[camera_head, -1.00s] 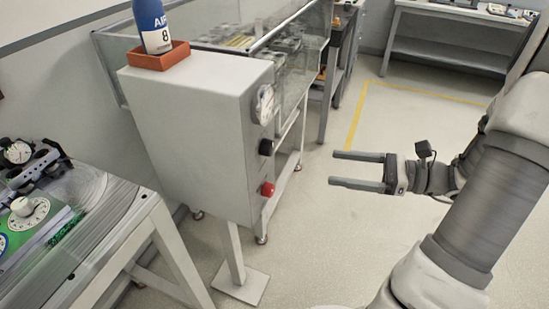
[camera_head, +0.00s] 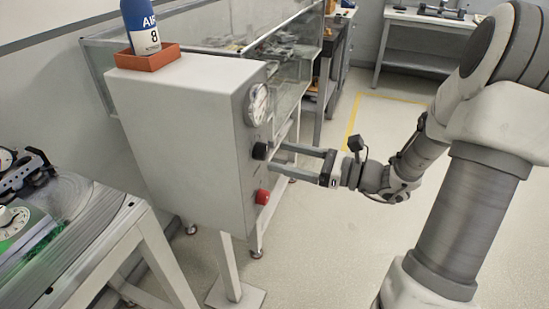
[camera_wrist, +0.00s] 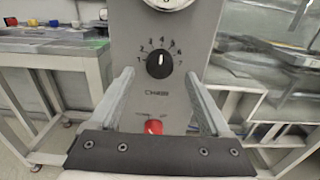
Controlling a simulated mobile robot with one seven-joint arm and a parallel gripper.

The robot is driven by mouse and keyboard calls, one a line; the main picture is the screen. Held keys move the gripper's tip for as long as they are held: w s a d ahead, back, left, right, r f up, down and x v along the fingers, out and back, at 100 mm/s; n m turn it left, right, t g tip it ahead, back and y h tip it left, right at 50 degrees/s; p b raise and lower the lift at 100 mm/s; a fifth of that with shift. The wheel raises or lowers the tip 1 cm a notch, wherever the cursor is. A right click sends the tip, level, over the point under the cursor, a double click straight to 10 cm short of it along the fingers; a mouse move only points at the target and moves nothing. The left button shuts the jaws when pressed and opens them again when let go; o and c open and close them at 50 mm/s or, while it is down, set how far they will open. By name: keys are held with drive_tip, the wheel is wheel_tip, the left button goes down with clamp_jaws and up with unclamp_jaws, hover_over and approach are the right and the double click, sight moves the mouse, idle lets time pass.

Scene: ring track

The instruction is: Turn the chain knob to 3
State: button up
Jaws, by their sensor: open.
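The chain knob (camera_head: 262,150) is a round black knob on the front panel of a grey box. In the wrist view the knob (camera_wrist: 159,65) sits between my open fingers, with a dark label below it. A dial of numbers rings it, and its white mark points about straight up, close to the 4. My gripper (camera_head: 276,156) is open and empty, its two fingers reaching toward the panel on either side of the knob. In the wrist view the gripper (camera_wrist: 159,75) frames the knob. I cannot tell whether either finger touches it.
A red button (camera_head: 262,196) is below the knob and a round gauge (camera_head: 257,105) above it. A blue and white bottle (camera_head: 141,25) stands in an orange tray (camera_head: 148,61) on the grey box (camera_head: 175,120). A workbench (camera_head: 120,230) is at left. The floor at right is open.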

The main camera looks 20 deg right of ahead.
sight(261, 152)
drive_tip(key=shift+x, duration=1.45)
drive_tip(key=shift+c, duration=0.3)
clamp_jaws()
